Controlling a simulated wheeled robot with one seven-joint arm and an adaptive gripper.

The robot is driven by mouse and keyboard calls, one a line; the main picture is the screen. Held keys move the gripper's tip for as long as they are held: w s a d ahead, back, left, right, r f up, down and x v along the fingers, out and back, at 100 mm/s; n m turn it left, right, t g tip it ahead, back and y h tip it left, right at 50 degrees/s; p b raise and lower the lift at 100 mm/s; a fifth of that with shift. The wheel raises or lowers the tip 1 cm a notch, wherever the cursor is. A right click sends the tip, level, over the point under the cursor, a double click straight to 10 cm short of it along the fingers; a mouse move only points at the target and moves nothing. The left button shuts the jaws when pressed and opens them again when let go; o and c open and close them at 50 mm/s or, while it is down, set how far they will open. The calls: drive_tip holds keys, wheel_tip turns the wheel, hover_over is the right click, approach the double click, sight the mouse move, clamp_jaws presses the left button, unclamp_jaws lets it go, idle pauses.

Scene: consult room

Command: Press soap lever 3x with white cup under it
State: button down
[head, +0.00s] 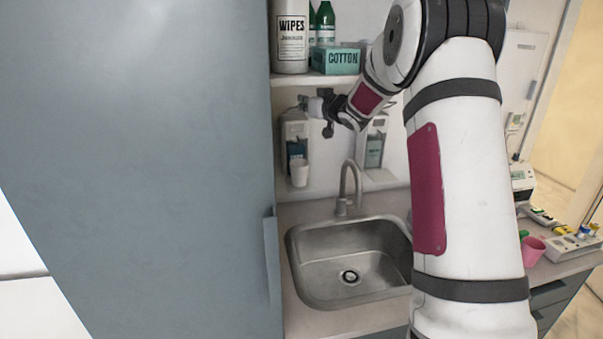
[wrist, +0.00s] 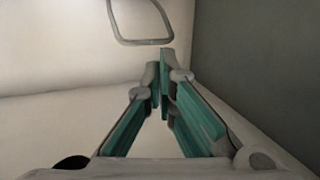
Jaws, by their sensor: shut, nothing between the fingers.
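Two wall dispensers hang above the counter behind the sink. The left dispenser (head: 297,131) has a dark bottle in it, and the white cup (head: 299,173) is upright directly below it. My gripper (head: 308,104) is at the top of the left dispenser, shut and empty. In the wrist view my gripper's green-padded fingers (wrist: 163,80) meet at the tips. A grey loop-shaped bar (wrist: 146,41), which looks like the soap lever, lies just beyond the tips. I cannot tell whether they touch.
The right dispenser (head: 375,148) holds a greenish bottle. A faucet (head: 348,183) and steel sink (head: 308,262) are below. A shelf holds a wipes tub (head: 290,38) and cotton box (head: 336,61). A tall grey cabinet (head: 140,150) closes off the left. A pink cup (head: 533,250) stands at right.

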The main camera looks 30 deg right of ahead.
drive_tip(key=s+a+p, duration=0.1)
drive_tip(key=s, duration=0.4)
drive_tip(key=shift+s+a, duration=0.3)
drive_tip(key=shift+s, duration=0.1)
idle(0.3)
